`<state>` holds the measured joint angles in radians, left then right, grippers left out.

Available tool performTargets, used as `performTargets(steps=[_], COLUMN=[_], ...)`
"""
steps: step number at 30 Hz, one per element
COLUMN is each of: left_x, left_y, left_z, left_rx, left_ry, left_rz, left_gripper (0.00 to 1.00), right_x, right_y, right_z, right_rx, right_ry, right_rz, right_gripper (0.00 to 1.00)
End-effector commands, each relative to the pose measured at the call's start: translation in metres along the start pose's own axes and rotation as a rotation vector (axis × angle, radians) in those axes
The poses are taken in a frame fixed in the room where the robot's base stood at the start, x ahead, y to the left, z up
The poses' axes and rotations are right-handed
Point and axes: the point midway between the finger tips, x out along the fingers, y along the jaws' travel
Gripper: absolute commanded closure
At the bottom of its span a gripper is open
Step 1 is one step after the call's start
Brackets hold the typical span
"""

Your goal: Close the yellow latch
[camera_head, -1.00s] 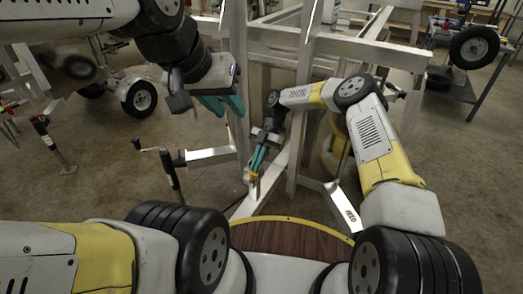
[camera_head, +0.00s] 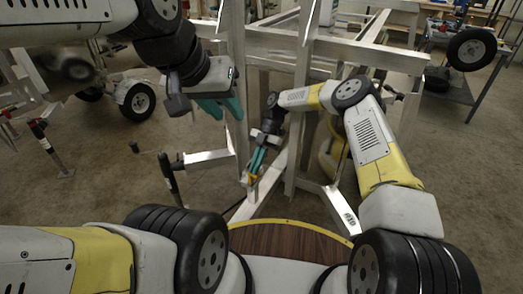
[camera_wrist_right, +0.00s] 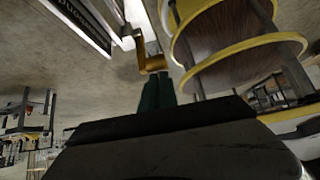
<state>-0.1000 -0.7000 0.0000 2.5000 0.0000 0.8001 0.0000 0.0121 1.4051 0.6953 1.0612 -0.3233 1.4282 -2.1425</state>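The yellow latch (camera_wrist_right: 152,62) is a small orange-yellow piece on the trailer frame, just beyond the fingertips in the right wrist view. In the head view it is a small spot (camera_head: 251,179) at the tips of my right gripper (camera_head: 254,170), partly hidden by the fingers. My right gripper's teal fingers (camera_wrist_right: 157,82) lie side by side, close together, with their tips at or very near the latch; I cannot tell if they touch. My left gripper (camera_head: 229,115) hangs higher up at the left, open and empty, away from the latch.
Aluminium trailer beams (camera_head: 340,50) and uprights stand around my right forearm. A crank jack (camera_head: 168,170) stands left of the latch. A wheeled trailer (camera_head: 137,98) is at the back left, and a bench with a tyre (camera_head: 471,48) at the back right.

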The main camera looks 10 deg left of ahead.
Motion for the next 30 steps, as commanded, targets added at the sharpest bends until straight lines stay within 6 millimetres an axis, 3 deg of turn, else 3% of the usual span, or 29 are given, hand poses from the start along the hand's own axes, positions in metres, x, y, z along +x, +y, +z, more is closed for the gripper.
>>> performTargets(steps=[1,11,18,30], left_x=[0.0,0.0,0.0,0.0], left_y=[0.0,0.0,0.0,0.0], left_z=[0.0,0.0,0.0,0.0], left_rx=[0.0,0.0,0.0,0.0], left_ry=[0.0,0.0,0.0,0.0], left_rz=[0.0,0.0,0.0,0.0], left_gripper=[0.7,0.7,0.7,0.7], right_x=[0.004,-0.007,-0.028,0.009], right_y=[-0.005,-0.004,-0.008,-0.051], right_z=[0.008,-0.003,-0.027,-0.074], right_rx=[0.009,0.008,0.008,0.006], right_ry=[-0.012,-0.011,-0.01,-0.008], right_rz=[-0.009,-0.007,-0.012,-0.012], right_gripper=[1.0,1.0,1.0,1.0])
